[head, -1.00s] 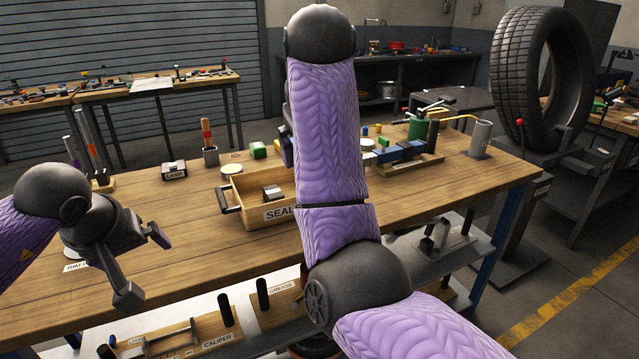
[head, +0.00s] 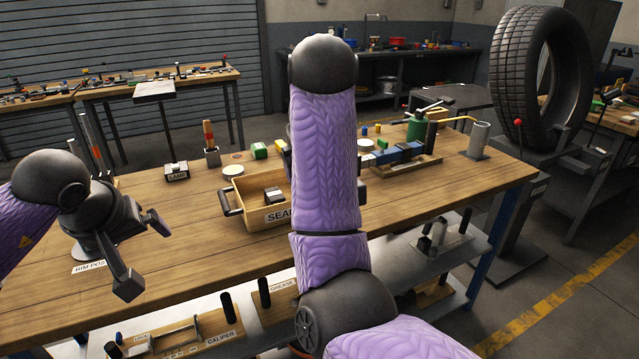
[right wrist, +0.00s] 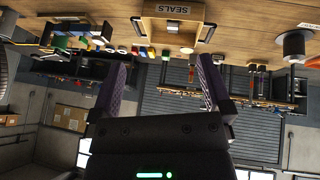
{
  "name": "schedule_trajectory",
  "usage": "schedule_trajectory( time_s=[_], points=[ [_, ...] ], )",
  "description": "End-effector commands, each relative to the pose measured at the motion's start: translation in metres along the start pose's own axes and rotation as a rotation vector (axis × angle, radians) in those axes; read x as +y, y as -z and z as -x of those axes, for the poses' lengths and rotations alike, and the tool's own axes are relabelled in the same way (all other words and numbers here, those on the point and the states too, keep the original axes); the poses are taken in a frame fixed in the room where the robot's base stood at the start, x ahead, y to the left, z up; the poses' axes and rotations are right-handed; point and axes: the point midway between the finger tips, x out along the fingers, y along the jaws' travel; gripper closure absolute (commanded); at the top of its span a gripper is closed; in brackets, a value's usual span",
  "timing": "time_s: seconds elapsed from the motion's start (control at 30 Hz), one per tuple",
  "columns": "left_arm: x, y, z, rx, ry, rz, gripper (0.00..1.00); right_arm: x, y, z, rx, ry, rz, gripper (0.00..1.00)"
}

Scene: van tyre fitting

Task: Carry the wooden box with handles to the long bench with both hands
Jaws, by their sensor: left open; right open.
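The wooden box with handles (head: 237,201), labelled SEALS, stands on the near wooden workbench (head: 190,228). A dark handle shows on its left end; my right arm hides its right end. A small dark and grey item lies inside it. My left gripper (head: 143,253) is open and empty, left of the box and apart from it, near the bench's front edge. My right gripper is hidden behind its arm in the head view. In the right wrist view my right gripper (right wrist: 160,82) is open and empty, with the box (right wrist: 173,13) at the top edge, outside the fingers.
A wooden bench (head: 190,84) with small parts stands at back left, a dark bench (head: 365,62) along the back wall. A tyre (head: 520,75) stands at right. Tins, a pen block and a green can (head: 416,128) sit around the box. A lower shelf holds tools.

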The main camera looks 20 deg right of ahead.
Motion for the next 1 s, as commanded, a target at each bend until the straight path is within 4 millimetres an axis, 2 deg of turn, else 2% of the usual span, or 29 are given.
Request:
schedule_trajectory(
  time_s=[0.13, 1.0],
  points=[
    [0.001, 0.001, 0.003, 0.001, 0.000, 0.000, 0.00, 0.001, 0.001, 0.003, 0.000, 0.000, 0.000, 0.00],
    [0.021, 0.043, 0.093, 0.029, -0.008, -0.003, 0.00, 0.016, 0.035, 0.064, 0.001, -0.001, 0.000, 0.00]
  ],
)
